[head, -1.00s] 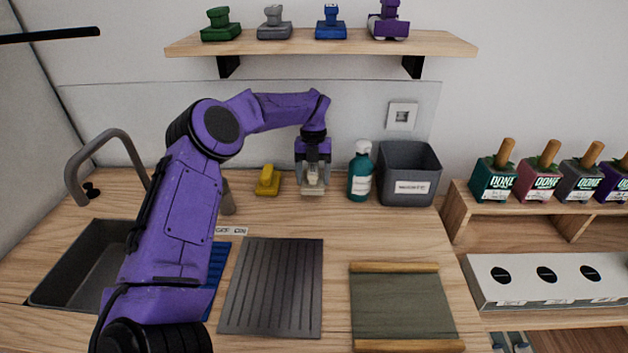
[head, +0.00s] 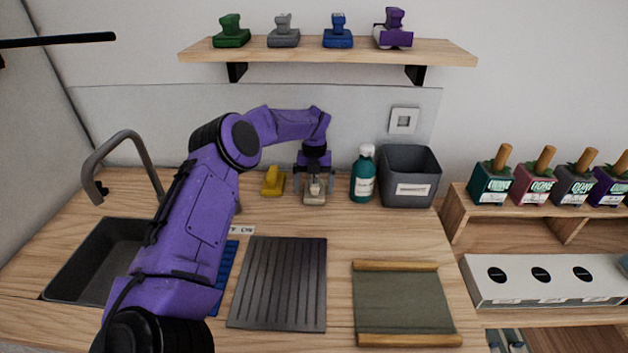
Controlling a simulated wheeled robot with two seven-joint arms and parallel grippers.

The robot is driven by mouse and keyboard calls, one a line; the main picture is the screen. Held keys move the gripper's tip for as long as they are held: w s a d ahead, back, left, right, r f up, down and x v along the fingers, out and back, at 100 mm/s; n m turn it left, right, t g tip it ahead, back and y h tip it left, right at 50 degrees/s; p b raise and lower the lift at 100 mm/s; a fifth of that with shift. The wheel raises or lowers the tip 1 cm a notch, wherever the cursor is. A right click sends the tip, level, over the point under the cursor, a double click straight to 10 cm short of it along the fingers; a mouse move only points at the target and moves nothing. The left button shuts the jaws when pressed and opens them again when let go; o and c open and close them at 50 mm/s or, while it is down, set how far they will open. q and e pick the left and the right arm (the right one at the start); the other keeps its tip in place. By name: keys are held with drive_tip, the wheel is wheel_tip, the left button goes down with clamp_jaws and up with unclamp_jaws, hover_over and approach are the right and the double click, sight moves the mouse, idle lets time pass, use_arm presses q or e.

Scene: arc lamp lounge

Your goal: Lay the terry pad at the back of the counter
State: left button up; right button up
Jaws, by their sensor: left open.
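A small beige block-like pad with a raised grip (head: 314,198), which looks like the terry pad, rests on the back of the counter (head: 395,235). My left gripper (head: 313,186) points down over it, open, with one finger on each side of its raised grip. The fingers stand apart from the grip, and the gripper hides part of the pad. My right gripper is not in view.
A yellow pad (head: 272,181) lies just left of the beige one. A teal bottle (head: 362,176) and a grey bin (head: 409,176) stand to the right. A ribbed dark mat (head: 280,285) and an olive cloth tray (head: 402,301) lie in front. A sink (head: 92,262) is at left.

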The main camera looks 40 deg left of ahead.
sight(315, 179)
use_arm(q)
drive_tip(key=r, duration=0.1)
drive_tip(key=r+b, duration=0.1)
drive_tip(key=r, duration=0.1)
drive_tip(key=w+r, duration=0.1)
drive_tip(key=r, duration=0.1)
drive_tip(key=shift+a+b, duration=0.25)
drive_tip(key=shift+b, duration=0.1)
wheel_tip(315, 179, up, 7)
drive_tip(key=shift+w+a+f, duration=0.15)
drive_tip(key=shift+a+f, duration=0.05)
